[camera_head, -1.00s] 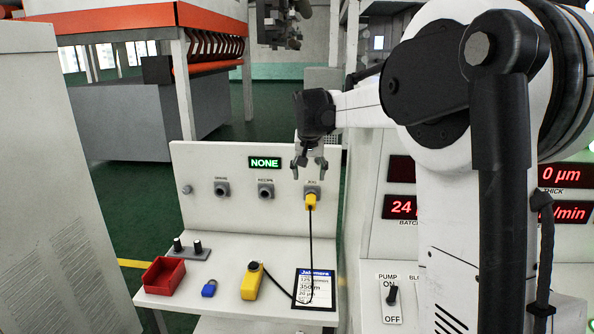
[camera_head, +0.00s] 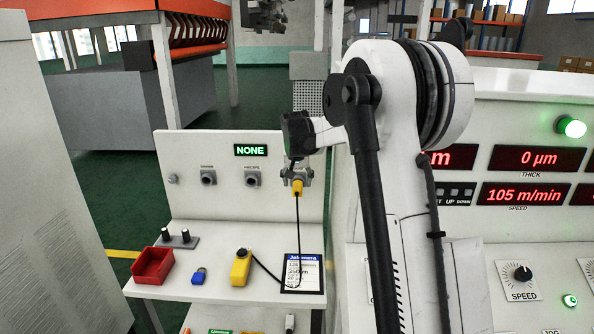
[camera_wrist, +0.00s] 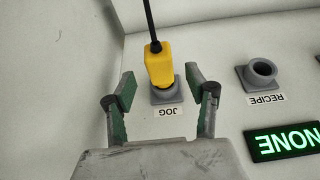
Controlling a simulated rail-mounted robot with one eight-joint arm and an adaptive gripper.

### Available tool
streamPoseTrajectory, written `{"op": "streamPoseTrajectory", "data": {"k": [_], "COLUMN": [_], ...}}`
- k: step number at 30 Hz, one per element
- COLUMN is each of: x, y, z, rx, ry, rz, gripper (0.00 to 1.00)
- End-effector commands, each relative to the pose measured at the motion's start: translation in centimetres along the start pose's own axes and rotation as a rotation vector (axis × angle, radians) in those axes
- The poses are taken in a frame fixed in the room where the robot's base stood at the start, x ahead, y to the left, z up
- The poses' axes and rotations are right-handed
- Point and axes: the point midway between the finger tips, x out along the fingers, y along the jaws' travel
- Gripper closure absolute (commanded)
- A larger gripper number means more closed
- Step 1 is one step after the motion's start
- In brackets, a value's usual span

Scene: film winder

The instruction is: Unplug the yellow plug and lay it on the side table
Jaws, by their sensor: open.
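The yellow plug (camera_head: 297,187) sits in the rightmost socket of the white back panel. In the wrist view the plug (camera_wrist: 158,65) is in the grey socket (camera_wrist: 167,96) labelled JOG, with a black cable running from it. My gripper (camera_wrist: 160,88) is open, its two fingers on either side of the socket and the plug's lower part, apparently not touching. In the head view my gripper (camera_head: 297,178) is at the plug, partly hidden by the wrist. The cable leads to a yellow pendant (camera_head: 241,267) on the white side table (camera_head: 215,288).
A red bin (camera_head: 152,265), a blue padlock (camera_head: 199,276) and a printed card (camera_head: 303,272) lie on the table. Two black knobs (camera_head: 175,237) stand at its back left. The RECIPE socket (camera_wrist: 262,73) is empty. Bare table surface lies between the panel and these objects.

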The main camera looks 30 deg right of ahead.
Motion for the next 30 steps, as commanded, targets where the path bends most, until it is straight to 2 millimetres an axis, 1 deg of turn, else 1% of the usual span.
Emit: {"op": "streamPoseTrajectory", "data": {"k": [3,9,19,20,30], "x": [1.6,3.1,3.4,3.4,3.3], "y": [0.0,0.0,0.0,0.0,0.0], "z": [-0.1,0.0,0.0,0.0,0.0], "rx": [0.000,-0.001,-0.001,-0.001,-0.001], "ry": [0.000,0.000,0.000,0.000,0.000], "rz": [0.000,0.000,0.000,0.000,0.000], "gripper": [0.49,0.49,0.49,0.52,0.97]}}
